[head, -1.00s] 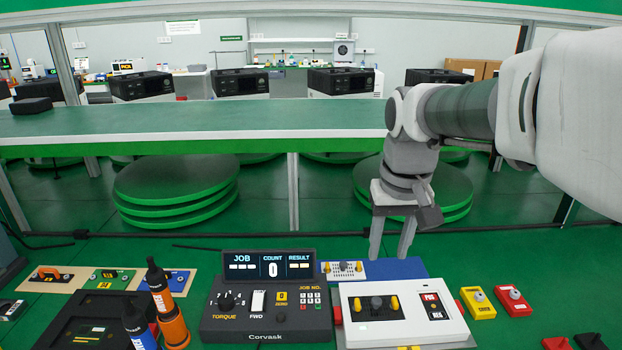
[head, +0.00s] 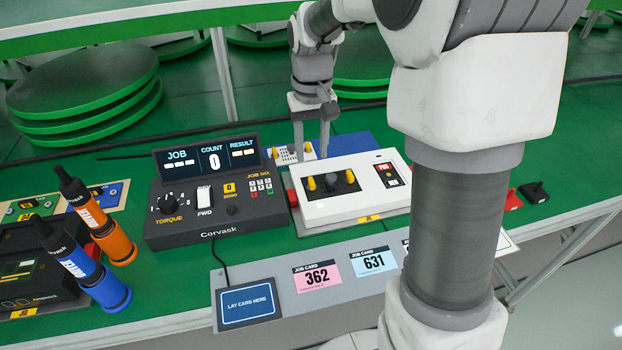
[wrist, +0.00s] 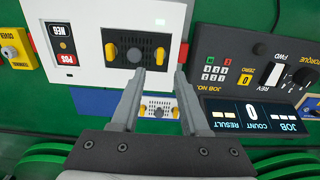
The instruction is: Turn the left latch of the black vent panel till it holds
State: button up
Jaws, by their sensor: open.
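The black vent panel (head: 331,184) is set in the top of a white box (head: 350,201). It has a grey knob in its middle and a yellow latch on each side. The left latch (head: 311,183) shows in the wrist view on the right side of the panel (wrist: 160,55), because that view is turned round. Both latches look lengthwise across the panel's short side. My gripper (head: 311,147) is open and empty behind the box. In the wrist view its fingertips (wrist: 160,73) point at the panel's edge by the left latch, apart from it.
A white vent panel (wrist: 148,102) with yellow latches lies by a blue plate (head: 350,147) below my fingers. The Corvask torque unit (head: 211,210) stands left of the box. Two bottle-shaped drivers, orange (head: 113,241) and blue (head: 103,287), stand farther left. Job cards lie in front.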

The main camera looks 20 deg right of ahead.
aim_at(312, 180)
notch_tip(312, 180, down, 8)
jog(key=shift+b, duration=1)
jog(key=shift+c, duration=0.3)
grip_shut()
